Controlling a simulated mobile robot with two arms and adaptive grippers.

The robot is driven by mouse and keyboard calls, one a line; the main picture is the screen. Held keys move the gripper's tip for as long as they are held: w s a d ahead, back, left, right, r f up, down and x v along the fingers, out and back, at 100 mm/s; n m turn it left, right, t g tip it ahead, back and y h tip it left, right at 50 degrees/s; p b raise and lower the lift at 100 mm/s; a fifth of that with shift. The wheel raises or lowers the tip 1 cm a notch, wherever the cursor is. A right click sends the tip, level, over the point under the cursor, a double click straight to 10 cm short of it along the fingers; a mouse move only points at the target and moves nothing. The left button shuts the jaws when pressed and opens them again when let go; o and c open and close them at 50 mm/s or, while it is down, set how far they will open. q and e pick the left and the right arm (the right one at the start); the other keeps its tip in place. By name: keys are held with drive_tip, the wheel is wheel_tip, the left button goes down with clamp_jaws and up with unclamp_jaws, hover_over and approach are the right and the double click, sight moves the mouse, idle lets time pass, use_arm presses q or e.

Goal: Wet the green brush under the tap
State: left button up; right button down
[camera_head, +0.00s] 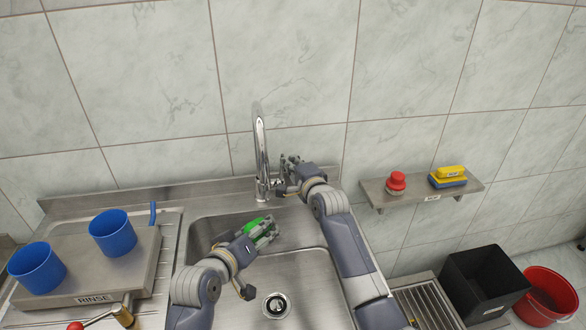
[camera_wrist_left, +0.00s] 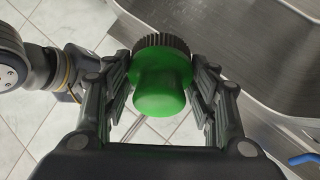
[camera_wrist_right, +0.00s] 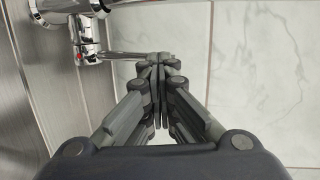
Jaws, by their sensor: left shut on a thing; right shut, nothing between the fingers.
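The green brush (camera_head: 262,223) is in my left gripper (camera_head: 266,232), over the sink basin (camera_head: 290,265) and below the tap's spout. In the left wrist view the brush (camera_wrist_left: 160,88) has a round green handle and a dark ribbed rim, with the fingers on both sides of it. The chrome tap (camera_head: 261,150) stands at the back of the sink. My right gripper (camera_head: 292,162) is beside the tap. In the right wrist view its fingers (camera_wrist_right: 160,62) are shut at the tip of the tap's lever (camera_wrist_right: 118,55); I cannot tell if they touch. No water stream is visible.
Two blue cups (camera_head: 113,232) stand on a steel platform labelled RINSE (camera_head: 92,298) at left. A black bin (camera_head: 487,282) and red bucket (camera_head: 548,295) are at lower right.

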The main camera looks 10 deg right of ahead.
drive_tip(key=shift+w+r, duration=0.1)
drive_tip(key=shift+r, duration=0.2)
use_arm(q)
drive_tip(key=shift+w+f, duration=0.1)
drive_tip(key=shift+w, duration=0.1)
use_arm(e)
drive_tip(key=v, duration=1.4)
use_arm(q)
drive_tip(key=shift+a, duration=0.1)
use_arm(e)
drive_tip(key=shift+w+r, duration=0.1)
